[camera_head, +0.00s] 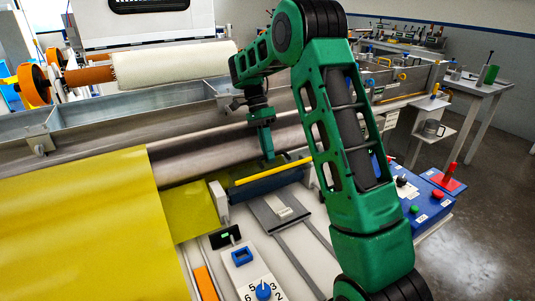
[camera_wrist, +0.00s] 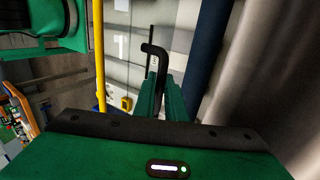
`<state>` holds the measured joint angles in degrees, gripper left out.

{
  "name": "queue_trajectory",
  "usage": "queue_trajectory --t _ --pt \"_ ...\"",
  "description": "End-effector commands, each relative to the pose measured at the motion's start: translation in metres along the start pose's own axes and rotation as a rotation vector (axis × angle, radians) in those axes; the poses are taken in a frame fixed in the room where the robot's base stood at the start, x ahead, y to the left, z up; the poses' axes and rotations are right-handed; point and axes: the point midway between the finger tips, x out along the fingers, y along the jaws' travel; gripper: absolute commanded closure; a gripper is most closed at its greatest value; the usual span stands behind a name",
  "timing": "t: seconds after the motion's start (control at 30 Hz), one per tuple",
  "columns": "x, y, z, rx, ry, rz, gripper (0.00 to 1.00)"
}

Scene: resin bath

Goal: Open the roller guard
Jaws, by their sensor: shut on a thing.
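The roller guard looks to be the dark blue panel (camera_head: 268,186) with a yellow bar (camera_head: 275,170) along its upper edge, lying beside the large metal roller (camera_head: 200,157) in the head view. In the wrist view the yellow bar (camera_wrist: 99,50) runs up the left and a dark blue strip (camera_wrist: 212,60) up the right. My gripper (camera_head: 267,152) points down at the guard, by the roller. In the wrist view my gripper (camera_wrist: 166,88) has its green fingers close together, shut on a black bent handle (camera_wrist: 156,48). How the handle joins the guard is hidden.
Yellow sheet (camera_head: 85,225) covers the left side. A blue control box (camera_head: 425,205) with buttons stands at the right, and a panel with a blue dial (camera_head: 263,291) is in front. A white roll (camera_head: 175,68) lies behind the long metal trough (camera_head: 130,101).

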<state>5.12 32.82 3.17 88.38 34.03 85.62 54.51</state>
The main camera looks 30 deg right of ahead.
Motion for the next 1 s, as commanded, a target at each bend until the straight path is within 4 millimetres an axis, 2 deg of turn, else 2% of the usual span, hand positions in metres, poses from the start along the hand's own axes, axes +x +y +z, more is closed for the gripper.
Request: queue_trajectory --t 0.03,0.53,0.57,0.6,0.63,1.0 --pt "-0.006 -0.008 0.001 -0.013 0.009 -0.026 1.0" --pt "-0.004 -0.017 -0.003 -0.009 0.007 -0.022 1.0" --pt "-0.004 -0.017 -0.003 -0.008 0.007 -0.022 0.84" --pt "-0.004 -0.018 -0.003 -0.007 0.007 -0.02 0.75" --pt "-0.004 -0.017 -0.003 -0.007 0.006 -0.019 0.71" --pt "-0.005 -0.002 -0.006 0.0 0.005 -0.028 0.71"
